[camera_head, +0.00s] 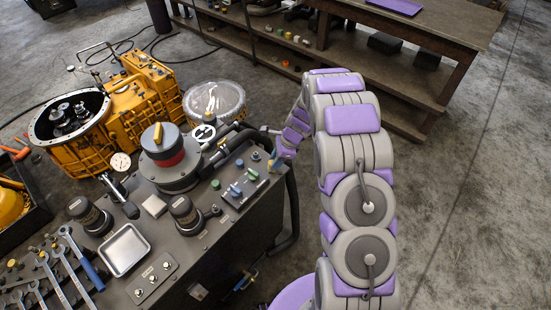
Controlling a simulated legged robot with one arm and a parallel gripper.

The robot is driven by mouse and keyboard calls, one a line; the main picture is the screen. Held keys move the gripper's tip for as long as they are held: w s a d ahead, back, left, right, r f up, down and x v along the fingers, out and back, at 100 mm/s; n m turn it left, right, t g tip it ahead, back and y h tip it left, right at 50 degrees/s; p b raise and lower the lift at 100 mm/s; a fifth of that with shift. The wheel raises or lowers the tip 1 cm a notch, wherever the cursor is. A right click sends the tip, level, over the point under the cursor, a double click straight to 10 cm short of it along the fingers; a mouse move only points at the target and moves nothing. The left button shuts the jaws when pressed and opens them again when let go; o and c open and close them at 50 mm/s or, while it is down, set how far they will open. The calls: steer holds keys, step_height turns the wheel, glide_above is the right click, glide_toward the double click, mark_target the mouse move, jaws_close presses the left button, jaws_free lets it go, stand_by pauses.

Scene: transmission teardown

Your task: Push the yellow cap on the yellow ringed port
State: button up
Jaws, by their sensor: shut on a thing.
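My gripper (275,160) is at the right end of the dark port panel (232,201) on top of the grey bench unit, low and close to the panel's edge. It is small in view and shut on a small piece, the yellow cap, which is mostly hidden by the fingers. Green and blue caps (235,190) stand on the panel to the left of my gripper. The yellow ringed port cannot be made out clearly. Whether the cap touches a port cannot be told.
A black cylinder with a red band and yellow handle (164,147) stands left of the panel. Dark hoses (292,205) run beside the unit's right side. A metal tray (124,249) and wrenches (75,262) lie at front left. A workbench (430,35) stands behind; open floor lies right.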

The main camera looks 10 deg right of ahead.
steer(key=shift+f+p, duration=0.4)
stand_by(0.6)
steer(key=o, duration=1.1)
steer(key=shift+r, duration=0.2)
steer(key=shift+r+p, duration=1.35)
steer(key=shift+p, duration=0.1)
steer(key=shift+r+p, duration=2.35)
steer(key=shift+r, duration=0.6)
